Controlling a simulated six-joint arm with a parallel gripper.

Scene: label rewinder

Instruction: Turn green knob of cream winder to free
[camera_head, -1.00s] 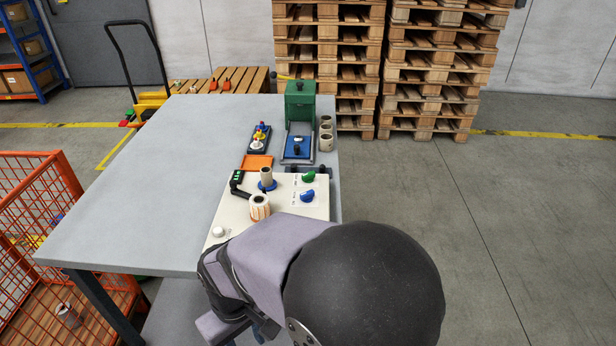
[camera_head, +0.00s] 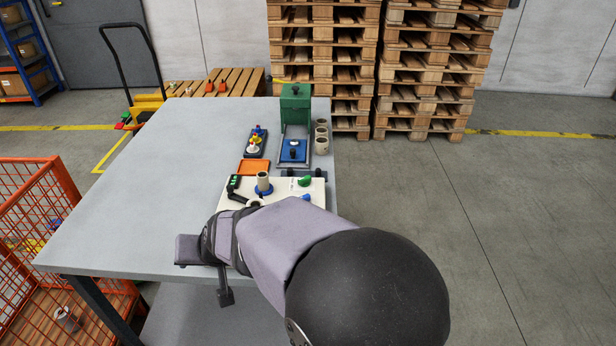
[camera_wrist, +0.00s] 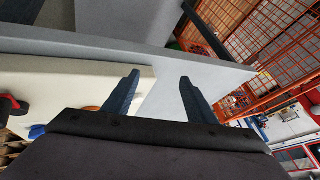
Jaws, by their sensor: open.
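The cream winder (camera_head: 286,191) stands on the grey table, its near part hidden behind my arm in the head view. Its green knob (camera_head: 305,181) shows at the upper right of its top face. A blue knob (camera_head: 307,197) lies just below the green one, partly covered by my arm. A spindle with a blue base (camera_head: 264,188) and a black crank (camera_head: 238,198) are to the left. In the wrist view my gripper (camera_wrist: 157,85) is open and empty, its fingers over the winder's edge and the grey table. The green knob is not recognisable there.
Behind the winder stand an orange tray (camera_head: 254,167), a green machine with a blue plate (camera_head: 295,104), a dark stand with coloured pieces (camera_head: 256,143) and several cream rolls (camera_head: 321,137). The table's left part (camera_head: 130,200) is clear. An orange mesh cage (camera_head: 60,240) stands at left.

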